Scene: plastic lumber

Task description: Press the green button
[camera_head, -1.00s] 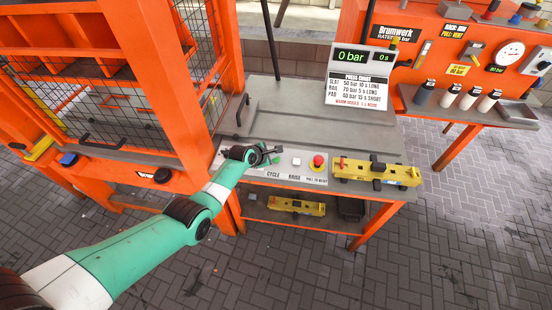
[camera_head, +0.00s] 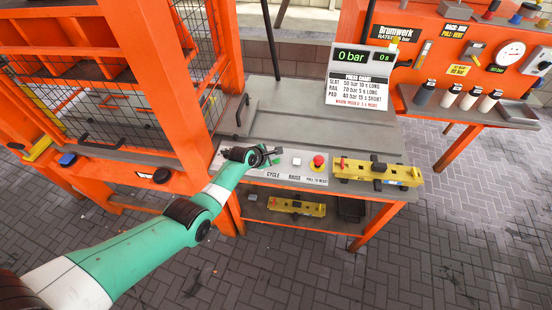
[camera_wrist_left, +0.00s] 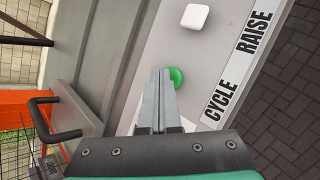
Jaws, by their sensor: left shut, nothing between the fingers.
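The green button (camera_wrist_left: 176,77) is round and sits on a pale control panel (camera_wrist_left: 187,45) above the word CYCLE in the head view. In the left wrist view my left gripper's fingertips (camera_wrist_left: 160,73) are together, with nothing between them. They lie right beside the button and cover part of its left edge. I cannot tell whether they touch it. In the head view the left gripper (camera_head: 271,153) is over the panel, and a bit of the green button (camera_head: 276,161) shows just below it. My right gripper is not in view.
A white button (camera_head: 297,162) marked RAISE and a red knob (camera_head: 318,161) sit to the right on the same panel. A yellow tool (camera_head: 377,170) lies at the bench's right end. A display (camera_head: 362,58) reads 0 bar. An orange caged press stands left.

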